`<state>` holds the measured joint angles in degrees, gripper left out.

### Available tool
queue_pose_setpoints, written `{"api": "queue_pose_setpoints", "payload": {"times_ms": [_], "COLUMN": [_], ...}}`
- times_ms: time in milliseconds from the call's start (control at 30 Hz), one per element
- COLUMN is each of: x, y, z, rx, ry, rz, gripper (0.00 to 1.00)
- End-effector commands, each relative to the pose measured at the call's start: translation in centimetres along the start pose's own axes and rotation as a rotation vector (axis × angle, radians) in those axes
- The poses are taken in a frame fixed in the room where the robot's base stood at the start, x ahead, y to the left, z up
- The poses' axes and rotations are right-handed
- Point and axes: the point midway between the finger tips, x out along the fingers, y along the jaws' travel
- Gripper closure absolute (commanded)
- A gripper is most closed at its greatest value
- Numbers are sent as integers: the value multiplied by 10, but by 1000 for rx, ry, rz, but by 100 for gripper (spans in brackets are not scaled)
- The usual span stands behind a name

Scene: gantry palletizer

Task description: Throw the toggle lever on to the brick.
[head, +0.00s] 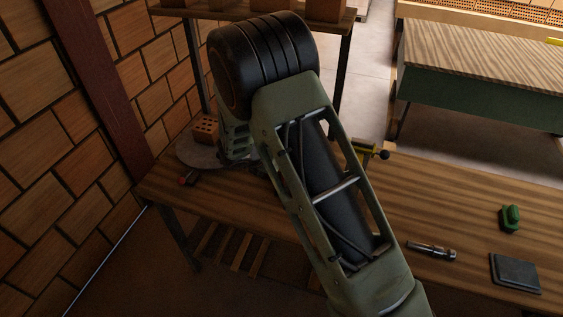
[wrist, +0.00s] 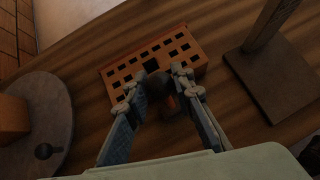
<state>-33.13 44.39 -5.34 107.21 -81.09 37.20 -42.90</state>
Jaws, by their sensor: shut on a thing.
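In the wrist view my gripper (wrist: 158,92) has its two fingers closed in on the toggle lever (wrist: 157,82), a dark piece with a round black knob. A small reddish patch shows just below the knob. The orange brick (wrist: 122,72), with rows of square holes, lies on the wooden bench just beyond the fingertips. The knob overlaps the brick's near edge in the picture; I cannot tell whether they touch.
A post on a dark base plate (wrist: 272,88) stands at right. The bench's right part holds a green object (head: 510,217), a metal cylinder (head: 432,250) and a dark block (head: 515,273).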

Motion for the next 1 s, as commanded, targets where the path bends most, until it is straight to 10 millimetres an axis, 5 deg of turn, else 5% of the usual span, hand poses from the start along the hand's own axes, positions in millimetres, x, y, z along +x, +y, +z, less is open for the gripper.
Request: {"api": "queue_pose_setpoints", "payload": {"times_ms": [767, 800, 1000], "x": [9, 9, 9], "y": [5, 5, 4], "z": [12, 12, 10], "rx": [2, 2, 1], "ry": [-10, -10, -7], "rz": [3, 3, 2], "gripper": [100, 74, 60]}}
